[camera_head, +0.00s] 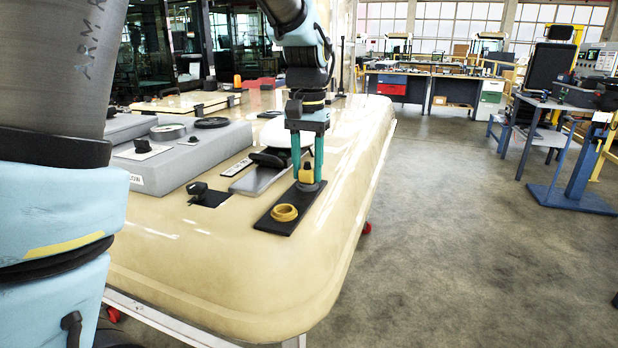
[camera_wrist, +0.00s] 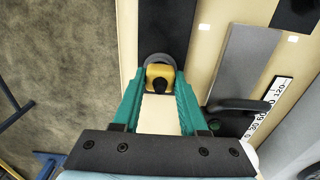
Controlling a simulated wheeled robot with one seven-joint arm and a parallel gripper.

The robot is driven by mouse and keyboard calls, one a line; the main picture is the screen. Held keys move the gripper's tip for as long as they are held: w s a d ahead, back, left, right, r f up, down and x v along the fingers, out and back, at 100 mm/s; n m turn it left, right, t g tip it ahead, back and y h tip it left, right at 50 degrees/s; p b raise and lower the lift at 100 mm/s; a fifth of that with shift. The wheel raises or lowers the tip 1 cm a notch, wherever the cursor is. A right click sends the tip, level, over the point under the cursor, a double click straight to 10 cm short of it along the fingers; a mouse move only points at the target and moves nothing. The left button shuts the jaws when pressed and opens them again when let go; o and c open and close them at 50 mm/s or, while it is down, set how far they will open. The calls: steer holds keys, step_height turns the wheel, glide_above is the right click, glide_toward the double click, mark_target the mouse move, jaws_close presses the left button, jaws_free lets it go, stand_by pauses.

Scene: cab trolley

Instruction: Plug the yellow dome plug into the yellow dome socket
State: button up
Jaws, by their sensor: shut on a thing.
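My gripper (camera_head: 306,178) has green fingers and points down, shut on the yellow dome plug (camera_head: 305,172). In the wrist view the plug (camera_wrist: 160,78) sits between the fingertips, with a dark knob in its middle. Its lower end is at a grey round base (camera_head: 310,186) at the far end of a black plate; whether it is seated there or just above, I cannot tell. The yellow dome socket (camera_head: 285,213), a yellow ring, lies on the near end of the same plate, apart from the plug. The wrist view does not show the socket.
The black plate (camera_head: 268,222) lies on the cream trolley top (camera_head: 210,265), near its right edge. Left of it are a grey bar (camera_head: 262,178) with a black handle, a small black knob (camera_head: 197,188) and a grey box (camera_head: 165,165). Air above the socket is clear.

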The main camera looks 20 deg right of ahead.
mark_target(307, 168)
jaws_close()
steer(key=shift+r, duration=0.2)
steer(key=shift+r+p, duration=2.85)
steer(key=shift+p, duration=0.05)
